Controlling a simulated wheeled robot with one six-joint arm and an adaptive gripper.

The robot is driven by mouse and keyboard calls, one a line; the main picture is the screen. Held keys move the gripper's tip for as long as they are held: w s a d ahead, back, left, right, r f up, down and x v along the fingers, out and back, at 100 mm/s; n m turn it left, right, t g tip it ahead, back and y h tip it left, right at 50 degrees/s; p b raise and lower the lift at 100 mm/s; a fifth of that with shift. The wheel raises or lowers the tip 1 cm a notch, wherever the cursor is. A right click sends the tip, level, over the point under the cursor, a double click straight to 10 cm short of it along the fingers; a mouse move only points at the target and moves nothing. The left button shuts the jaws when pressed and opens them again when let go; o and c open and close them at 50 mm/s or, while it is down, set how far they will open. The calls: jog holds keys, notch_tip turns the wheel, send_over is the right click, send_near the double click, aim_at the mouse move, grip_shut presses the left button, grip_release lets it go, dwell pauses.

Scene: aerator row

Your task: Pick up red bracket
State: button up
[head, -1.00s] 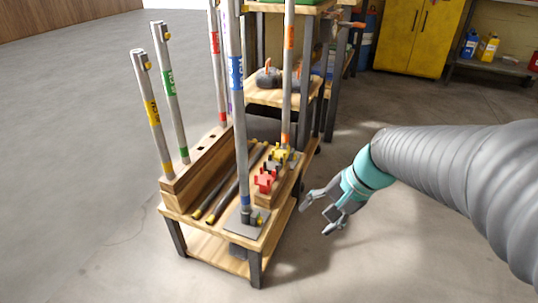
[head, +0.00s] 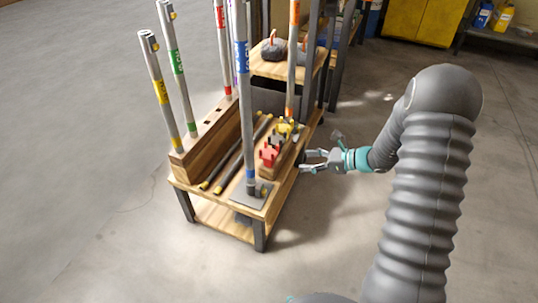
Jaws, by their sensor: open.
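The red bracket (head: 268,156) sits at the near end of a short row of brackets on a raised wooden block (head: 271,172), on the wooden cart. A grey bracket (head: 276,142) and a yellow bracket (head: 285,128) stand behind it in the row. My gripper (head: 304,160) is open and empty. It shows just to the right of the cart's right edge, with its fingers pointing left toward the red bracket. A gap shows between the fingers and the bracket.
A pole with a blue label (head: 241,110) rises from a grey base plate at the cart's near corner, left of the red bracket. A pole with an orange label (head: 292,60) stands behind the row. Dark rods (head: 232,160) lie to the left. Floor right of the cart is clear.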

aim_at(274, 166)
jog(key=x, duration=1.4)
jog(key=shift+w+d+f, duration=0.1)
jog(key=shift+w+f, duration=0.05)
jog(key=shift+w, duration=0.15)
grip_shut()
